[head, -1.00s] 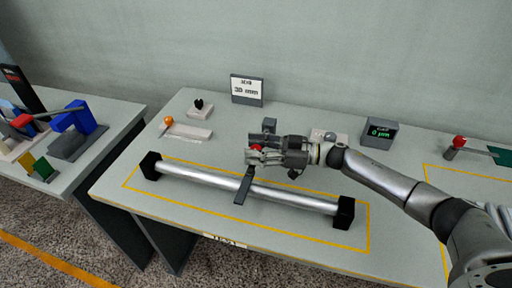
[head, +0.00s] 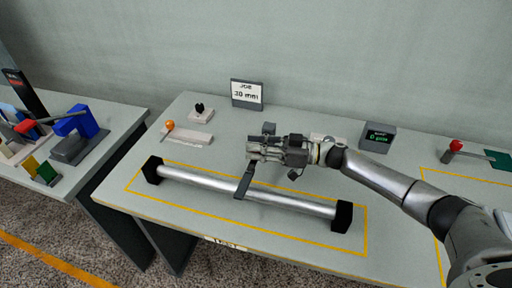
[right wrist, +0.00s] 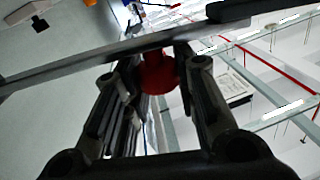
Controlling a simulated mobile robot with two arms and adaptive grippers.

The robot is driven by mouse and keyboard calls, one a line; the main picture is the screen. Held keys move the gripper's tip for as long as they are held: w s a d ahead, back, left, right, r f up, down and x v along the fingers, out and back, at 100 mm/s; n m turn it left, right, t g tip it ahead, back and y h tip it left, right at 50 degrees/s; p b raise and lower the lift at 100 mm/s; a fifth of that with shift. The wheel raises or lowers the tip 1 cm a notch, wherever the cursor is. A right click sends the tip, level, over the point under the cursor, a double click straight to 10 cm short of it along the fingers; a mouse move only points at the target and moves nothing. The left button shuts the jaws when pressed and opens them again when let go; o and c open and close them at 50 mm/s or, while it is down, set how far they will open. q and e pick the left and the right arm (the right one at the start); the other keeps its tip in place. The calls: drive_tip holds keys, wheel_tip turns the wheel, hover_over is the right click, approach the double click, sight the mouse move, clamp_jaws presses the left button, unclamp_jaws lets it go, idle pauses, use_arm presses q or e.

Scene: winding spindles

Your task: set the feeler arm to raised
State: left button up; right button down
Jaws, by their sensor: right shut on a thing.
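The feeler arm (head: 243,184) is a dark flat bar that reaches over the silver spindle (head: 205,183) toward the front; I cannot tell whether its tip touches the spindle. My right gripper (head: 253,150) is above and behind the spindle, shut on the feeler arm's red knob. The fingers hide the knob in the head view. My left gripper is not in view.
Black end blocks (head: 342,216) carry the spindle inside a yellow outline. Behind stand a 30 mm sign (head: 247,95), a gauge display (head: 377,137), a small black-knobbed block (head: 201,113) and an orange-knobbed lever (head: 169,125). A second table is at the left.

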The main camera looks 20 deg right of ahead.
drive_tip(key=r+m+p, duration=0.1)
drive_tip(key=w+d+r+m+p, duration=0.1)
drive_tip(key=r+m, duration=0.1)
drive_tip(key=w+r+m+p, duration=0.1)
drive_tip(key=shift+w+d+r+m+t+y+p, duration=0.25)
drive_tip(key=shift+d+r+m+t+y+p, duration=0.05)
drive_tip(key=shift+r+t+p, duration=0.1)
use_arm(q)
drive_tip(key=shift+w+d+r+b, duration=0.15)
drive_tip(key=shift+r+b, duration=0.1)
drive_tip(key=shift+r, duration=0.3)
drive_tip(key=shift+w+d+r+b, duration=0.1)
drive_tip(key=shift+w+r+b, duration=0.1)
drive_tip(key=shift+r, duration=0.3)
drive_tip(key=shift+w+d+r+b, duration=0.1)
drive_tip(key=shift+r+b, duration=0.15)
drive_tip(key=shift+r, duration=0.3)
use_arm(e)
drive_tip(key=w+d+r+m+t, duration=0.1)
drive_tip(key=w+d+r+m, duration=0.2)
drive_tip(key=w+d+m, duration=0.2)
drive_tip(key=shift+w+r+m+t, duration=0.3)
drive_tip(key=shift+w+m, duration=0.85)
drive_tip(key=shift+m, duration=0.35)
drive_tip(key=shift+d, duration=0.1)
drive_tip(key=c, duration=1.1)
unclamp_jaws()
drive_tip(key=shift+w+f, duration=0.1)
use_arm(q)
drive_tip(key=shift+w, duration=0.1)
